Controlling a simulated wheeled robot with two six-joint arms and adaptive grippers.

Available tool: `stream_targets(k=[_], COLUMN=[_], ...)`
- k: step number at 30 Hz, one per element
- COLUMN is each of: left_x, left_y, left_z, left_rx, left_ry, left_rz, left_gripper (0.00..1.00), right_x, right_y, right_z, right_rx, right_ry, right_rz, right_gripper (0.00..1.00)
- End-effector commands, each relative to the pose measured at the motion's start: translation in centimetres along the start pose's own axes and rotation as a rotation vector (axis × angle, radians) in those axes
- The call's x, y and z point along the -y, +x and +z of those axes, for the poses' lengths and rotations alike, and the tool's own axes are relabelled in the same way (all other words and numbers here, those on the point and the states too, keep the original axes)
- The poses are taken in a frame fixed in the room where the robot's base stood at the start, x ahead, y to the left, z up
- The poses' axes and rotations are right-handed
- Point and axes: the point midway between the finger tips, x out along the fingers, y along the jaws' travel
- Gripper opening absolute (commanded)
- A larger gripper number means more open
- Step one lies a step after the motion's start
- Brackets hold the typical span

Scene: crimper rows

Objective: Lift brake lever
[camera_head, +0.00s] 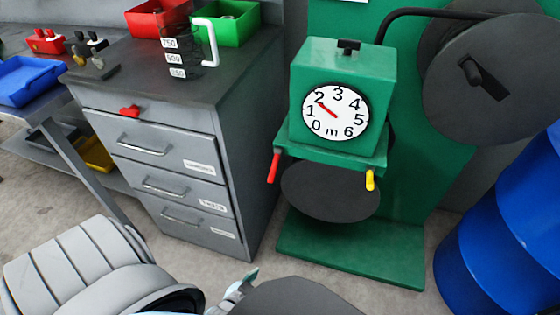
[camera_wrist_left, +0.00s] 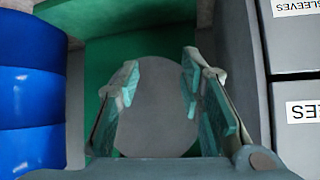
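The green measuring machine (camera_head: 342,78) has a round dial whose red needle points near 2. A red-handled lever (camera_head: 273,168) hangs below its left side and a yellow-handled lever (camera_head: 370,181) below its right side. I cannot tell which is the brake lever. My left gripper (camera_wrist_left: 160,88) is open and empty in the left wrist view, with a grey disc (camera_wrist_left: 157,120) beyond its fingers. In the head view, part of it (camera_head: 240,286) shows low, in front of the machine and apart from both levers. My right gripper is out of view.
A grey drawer cabinet (camera_head: 165,185) stands left of the machine, with a jug (camera_head: 182,58) and red and green bins on top. A blue barrel (camera_head: 505,225) stands at the right. A large dark reel (camera_head: 480,90) is at the upper right. The machine's green base (camera_head: 350,255) is bare.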

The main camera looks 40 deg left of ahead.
Motion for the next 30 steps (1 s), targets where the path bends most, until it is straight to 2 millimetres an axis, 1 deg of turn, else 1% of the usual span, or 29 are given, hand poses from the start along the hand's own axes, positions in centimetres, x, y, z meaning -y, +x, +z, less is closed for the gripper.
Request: stream_targets(k=[1,2,3,4,5,6,7,9,12,15,17,24,27,30], left_x=[0.1,0.3,0.8,1.3,1.7,2.4,2.8,3.7,4.4,4.8,5.1,6.8,7.4,7.8], left_y=[4.7,5.7,6.2,6.0,5.4,4.2,3.2,0.9,-1.4,-2.1,-2.1,-1.4,-1.1,-0.8], left_z=[-1.9,-5.0,-8.7,-11.2,-13.3,-15.4,-16.6,-18.4,-19.8,-21.4,-22.8,-29.4,-31.6,-33.2], left_rx=[-0.222,-0.375,-0.573,-0.715,-0.846,-1.005,-1.108,-1.296,-1.436,-1.465,-1.465,-1.462,-1.46,-1.458], left_ry=[-0.03,-0.052,-0.08,-0.101,-0.12,-0.143,-0.159,-0.187,-0.208,-0.211,-0.212,-0.21,-0.21,-0.209], left_rz=[-0.011,-0.021,-0.037,-0.052,-0.067,-0.088,-0.104,-0.135,-0.163,-0.169,-0.169,-0.167,-0.168,-0.168], left_gripper=[0.35,0.35,0.35,0.35,0.35,0.35,0.35,0.35,0.35,0.35,0.35,0.35,0.35,0.35], right_x=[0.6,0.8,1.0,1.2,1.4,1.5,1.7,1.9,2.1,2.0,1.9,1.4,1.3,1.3], right_y=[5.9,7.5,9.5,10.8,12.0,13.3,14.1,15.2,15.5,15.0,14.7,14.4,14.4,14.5], right_z=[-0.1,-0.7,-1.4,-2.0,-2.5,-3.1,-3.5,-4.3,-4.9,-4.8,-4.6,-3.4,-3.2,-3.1], right_rx=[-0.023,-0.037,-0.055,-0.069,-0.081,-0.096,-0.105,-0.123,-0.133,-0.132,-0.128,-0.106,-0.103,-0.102], right_ry=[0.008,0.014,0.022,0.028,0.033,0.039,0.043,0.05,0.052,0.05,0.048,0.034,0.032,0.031], right_rz=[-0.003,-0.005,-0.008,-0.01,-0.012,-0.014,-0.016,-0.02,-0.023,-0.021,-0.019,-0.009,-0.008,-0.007], right_gripper=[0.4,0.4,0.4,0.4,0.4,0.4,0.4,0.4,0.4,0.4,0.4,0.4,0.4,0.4])
